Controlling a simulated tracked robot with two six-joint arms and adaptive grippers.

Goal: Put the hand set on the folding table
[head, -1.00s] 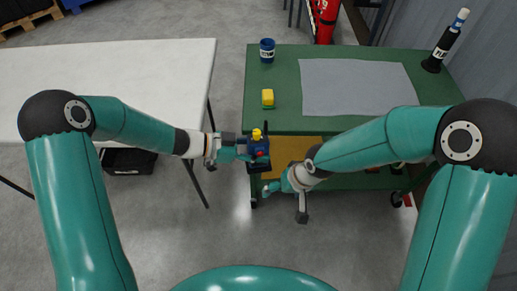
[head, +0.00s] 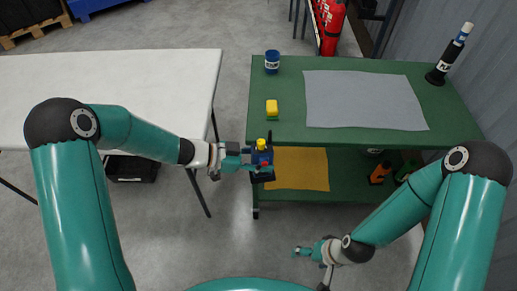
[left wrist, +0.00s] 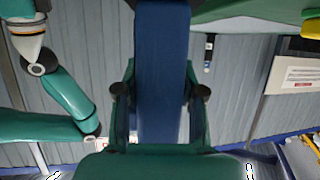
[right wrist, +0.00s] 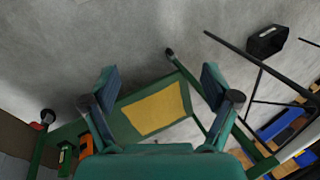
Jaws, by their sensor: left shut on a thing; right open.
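The hand set (head: 262,157), dark blue with a yellow top and a red spot, is held in the air at the green cart's front left edge. My left gripper (head: 248,160) is shut on it. In the left wrist view the hand set (left wrist: 163,70) is a long blue body between the two fingers; its far end is cut off. The folding table (head: 110,85), white and bare on top, stands at the left, with a floor gap between it and the cart. My right gripper (head: 302,251) is open and empty over the floor before the cart; its spread fingers show in the right wrist view (right wrist: 158,90).
A black box (head: 132,168) lies below the folding table.

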